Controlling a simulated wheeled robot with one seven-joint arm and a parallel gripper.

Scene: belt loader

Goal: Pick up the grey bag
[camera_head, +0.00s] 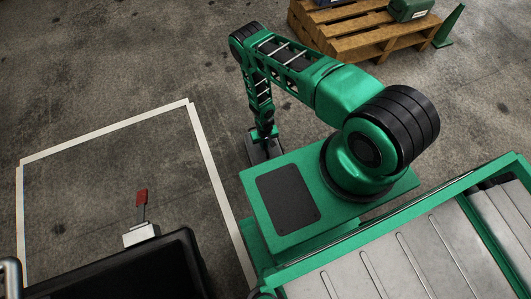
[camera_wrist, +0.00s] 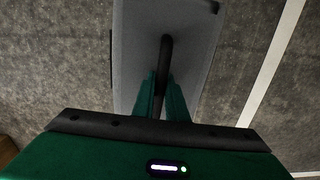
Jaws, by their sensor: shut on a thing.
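The grey bag (camera_wrist: 185,35) fills the top middle of the wrist view, with a dark handle running down its middle between my fingers. My gripper (camera_wrist: 160,92) is shut on that handle, with a green finger on each side. In the head view, my gripper (camera_head: 264,140) is small and low beside the green base plate, at the end of my arm. The grey bag (camera_head: 262,154) shows there as a dark grey shape right beneath it, partly hidden by the plate. I cannot tell whether the bag touches the floor.
A wooden pallet (camera_head: 345,42) with cases, including a green case (camera_head: 410,9), stands at the top right. A green wedge (camera_head: 449,27) is beside it. A grey-slatted belt (camera_head: 400,262) lies at lower right.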

